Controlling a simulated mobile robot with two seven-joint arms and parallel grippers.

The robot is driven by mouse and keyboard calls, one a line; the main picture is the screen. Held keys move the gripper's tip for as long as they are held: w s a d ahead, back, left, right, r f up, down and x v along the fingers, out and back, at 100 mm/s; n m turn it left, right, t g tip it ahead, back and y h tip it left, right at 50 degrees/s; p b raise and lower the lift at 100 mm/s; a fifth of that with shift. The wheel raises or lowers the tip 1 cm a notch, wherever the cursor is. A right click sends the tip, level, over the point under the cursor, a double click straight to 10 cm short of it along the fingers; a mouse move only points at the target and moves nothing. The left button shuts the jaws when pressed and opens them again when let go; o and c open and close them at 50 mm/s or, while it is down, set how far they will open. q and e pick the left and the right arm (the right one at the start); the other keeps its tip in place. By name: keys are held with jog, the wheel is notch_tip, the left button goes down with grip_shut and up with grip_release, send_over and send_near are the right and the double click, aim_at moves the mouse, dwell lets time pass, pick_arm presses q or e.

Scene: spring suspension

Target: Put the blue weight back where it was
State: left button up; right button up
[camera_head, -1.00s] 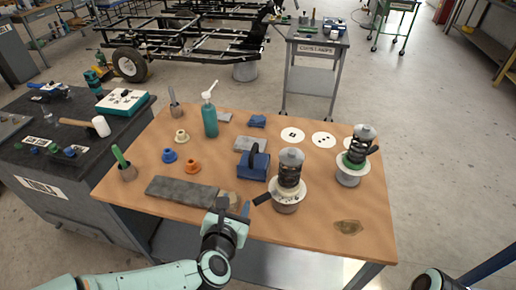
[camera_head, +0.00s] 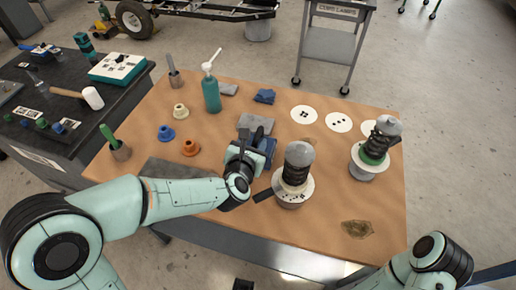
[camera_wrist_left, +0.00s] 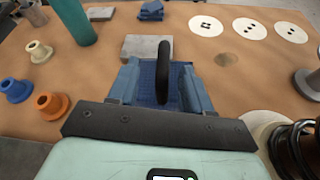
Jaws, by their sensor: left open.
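The blue weight (camera_head: 267,147) is a blue block with an upright black handle and stands on the wooden table left of the front spring stand. My left gripper (camera_head: 251,149) is over it and hides part of it in the head view. In the left wrist view the weight (camera_wrist_left: 148,84) shows ahead, its black handle (camera_wrist_left: 164,70) between my open fingers (camera_wrist_left: 161,90). I cannot tell whether the fingers touch it. White discs with black marks, among them a left one (camera_head: 304,114) and a middle one (camera_head: 339,122), lie on the table.
The front spring stand (camera_head: 293,180) is close right of my left gripper. Another spring stand (camera_head: 373,155) is farther right. A grey plate (camera_head: 252,124) lies behind the weight. A teal bottle (camera_head: 211,95) and orange (camera_head: 190,148) and blue (camera_head: 165,133) pieces are left.

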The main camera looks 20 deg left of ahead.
aim_at(258, 134)
pick_arm(q)
jog(key=x, duration=0.5)
jog(key=shift+w+d+f, duration=0.15)
jog(key=shift+w+f, duration=0.1)
jog(key=shift+f, duration=0.15)
jog(key=shift+c, duration=0.3)
grip_shut()
jog(key=shift+r, duration=0.1)
dwell(0.6)
jog(key=shift+w+r, duration=0.1)
jog(key=shift+r, duration=0.25)
